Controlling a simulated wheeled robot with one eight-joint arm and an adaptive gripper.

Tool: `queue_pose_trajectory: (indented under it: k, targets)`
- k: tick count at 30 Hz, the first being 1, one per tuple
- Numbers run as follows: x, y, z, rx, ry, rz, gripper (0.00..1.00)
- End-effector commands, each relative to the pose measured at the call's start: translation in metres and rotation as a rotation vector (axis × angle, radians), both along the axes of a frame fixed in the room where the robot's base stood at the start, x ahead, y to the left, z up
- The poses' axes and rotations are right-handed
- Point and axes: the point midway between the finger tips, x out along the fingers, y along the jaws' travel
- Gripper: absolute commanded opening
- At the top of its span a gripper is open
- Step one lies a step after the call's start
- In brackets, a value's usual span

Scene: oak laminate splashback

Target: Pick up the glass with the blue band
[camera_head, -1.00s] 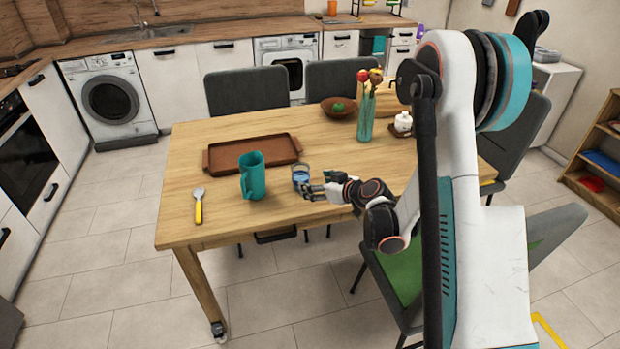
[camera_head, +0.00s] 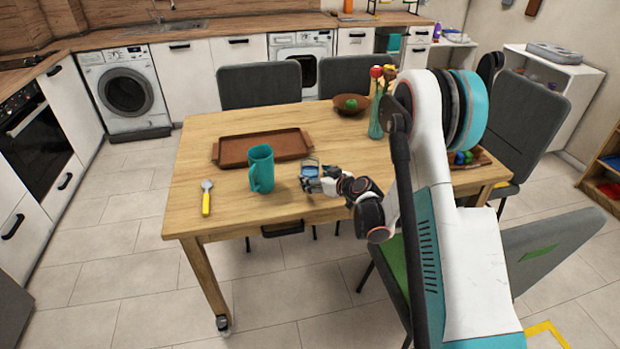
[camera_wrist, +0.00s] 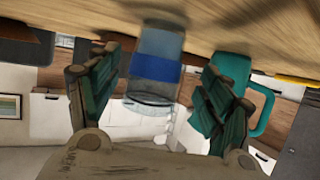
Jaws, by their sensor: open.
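The glass with the blue band (camera_wrist: 155,68) is clear and appears upside down in the wrist view, where the camera is turned over and the table is at the top. It stands between the two spread fingers of my gripper (camera_wrist: 150,95), with a gap visible on the left side. In the head view the glass (camera_head: 310,164) is on the table just beyond my gripper (camera_head: 312,183), which partly hides it. My gripper is open and low over the tabletop. Contact between fingers and glass cannot be made out.
A teal pitcher (camera_head: 261,170) stands just left of the glass; it also shows behind the right finger in the wrist view (camera_wrist: 262,108). A brown tray (camera_head: 262,148) lies behind. A spoon (camera_head: 206,198) lies at left. A vase (camera_head: 377,118) and bowl (camera_head: 352,105) stand at back right.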

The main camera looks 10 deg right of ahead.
Motion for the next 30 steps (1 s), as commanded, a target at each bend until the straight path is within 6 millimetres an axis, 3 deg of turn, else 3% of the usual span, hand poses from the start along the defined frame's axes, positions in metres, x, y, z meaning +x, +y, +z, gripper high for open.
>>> queue_pose_trajectory:
  k: [9, 17, 18, 25, 30]
  targets:
    - [0.037, 0.011, -0.019, 0.000, 0.000, 0.001, 0.73]
    - [0.040, 0.012, -0.018, 0.000, 0.000, 0.000, 0.73]
    - [0.040, 0.012, -0.018, 0.000, 0.000, 0.000, 0.70]
    - [0.040, 0.012, -0.018, 0.000, 0.000, 0.000, 0.18]
    - [0.040, 0.012, -0.018, 0.000, 0.000, 0.000, 0.15]
